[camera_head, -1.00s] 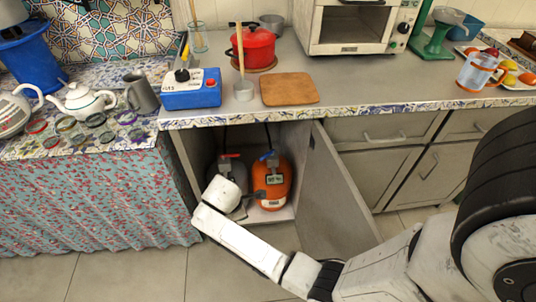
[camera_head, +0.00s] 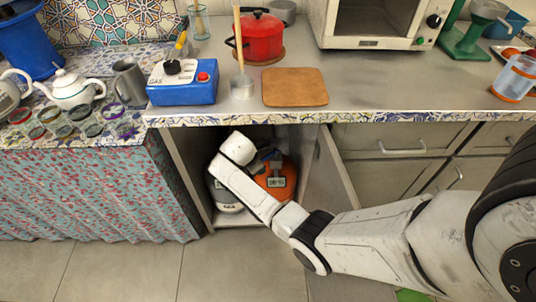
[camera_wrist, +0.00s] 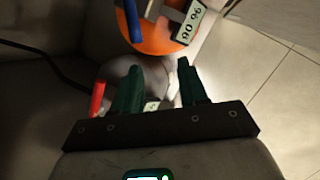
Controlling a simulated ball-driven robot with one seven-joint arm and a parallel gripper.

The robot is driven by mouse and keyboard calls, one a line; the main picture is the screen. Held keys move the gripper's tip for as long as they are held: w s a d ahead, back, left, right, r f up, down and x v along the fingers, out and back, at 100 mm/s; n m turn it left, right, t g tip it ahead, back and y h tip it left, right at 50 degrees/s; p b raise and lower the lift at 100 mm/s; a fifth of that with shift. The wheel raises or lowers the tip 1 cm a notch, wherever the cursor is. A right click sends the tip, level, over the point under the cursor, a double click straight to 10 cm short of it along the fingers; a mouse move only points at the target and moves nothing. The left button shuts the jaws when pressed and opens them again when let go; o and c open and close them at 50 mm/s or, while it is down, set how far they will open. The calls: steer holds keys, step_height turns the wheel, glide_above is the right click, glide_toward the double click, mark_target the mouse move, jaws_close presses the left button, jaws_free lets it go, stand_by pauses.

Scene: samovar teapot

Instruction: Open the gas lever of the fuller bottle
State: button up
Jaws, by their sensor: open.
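Two gas bottles stand in the open cabinet. The orange bottle (camera_head: 286,184) is on the right and the grey bottle (camera_head: 219,190) on the left, partly hidden by my arm. In the wrist view the orange bottle (camera_wrist: 150,42) is at the top with its blue lever (camera_wrist: 133,20) and a percent label (camera_wrist: 191,20), turned and hard to read. The grey bottle's red lever (camera_wrist: 97,98) is left of my fingers, and its small label (camera_wrist: 152,106) is unreadable. My gripper (camera_wrist: 157,78) is open, over the grey bottle, apart from both levers.
The cabinet door (camera_head: 329,170) stands open, right of the bottles, close to my arm. The worktop edge (camera_head: 340,117) runs above. A blue gas box (camera_head: 182,88), a red pot (camera_head: 262,40) and a board (camera_head: 295,87) stand on it. A patterned curtain (camera_head: 90,195) hangs left.

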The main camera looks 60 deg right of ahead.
mark_target(268, 155)
steer(key=d+b, duration=0.1)
steer(key=d, duration=0.5)
steer(key=shift+d+f, duration=0.1)
steer(key=shift+d, duration=0.3)
steer(key=shift+b+x, duration=0.6)
steer(key=shift+x, duration=0.45)
steer(key=shift+d+f, duration=0.15)
steer(key=shift+f, duration=0.2)
steer(key=shift+c, duration=0.4)
jaws_close()
